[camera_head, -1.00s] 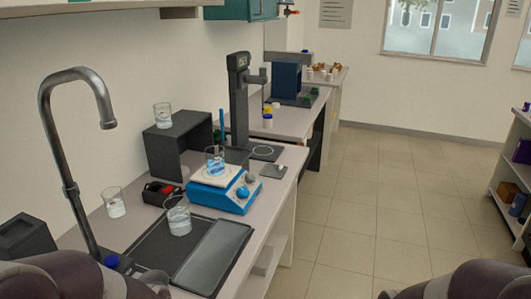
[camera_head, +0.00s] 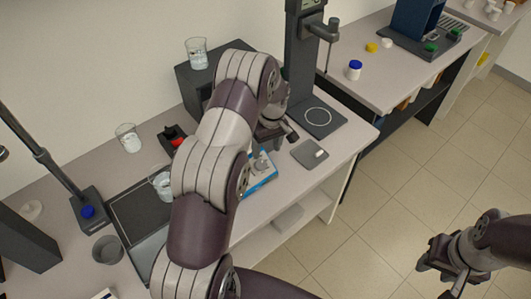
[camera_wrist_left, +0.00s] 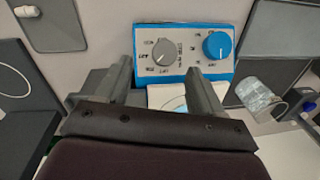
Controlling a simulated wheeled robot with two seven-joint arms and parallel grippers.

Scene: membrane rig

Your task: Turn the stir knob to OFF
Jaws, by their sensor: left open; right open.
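The blue hotplate stirrer (camera_head: 262,184) is mostly hidden behind my left arm in the head view. In the left wrist view its front panel (camera_wrist_left: 190,66) shows a grey knob (camera_wrist_left: 165,52) with small printed marks around it, and a blue knob (camera_wrist_left: 217,45) to the right. I cannot read the marks well enough to tell which knob is labelled stir. My left gripper (camera_wrist_left: 158,80) is open and empty, its fingers close to the panel and pointing at the grey knob, apparently short of it. My right gripper (camera_head: 440,265) is open and empty, over the floor.
A beaker of water (camera_wrist_left: 258,98) stands near the panel's right in the wrist view. A grey stand (camera_head: 302,60) rises behind the stirrer. Other beakers (camera_head: 128,138) (camera_head: 197,54), a red-and-black item (camera_head: 173,138) and a small grey pad (camera_head: 310,153) are around. Floor at right is clear.

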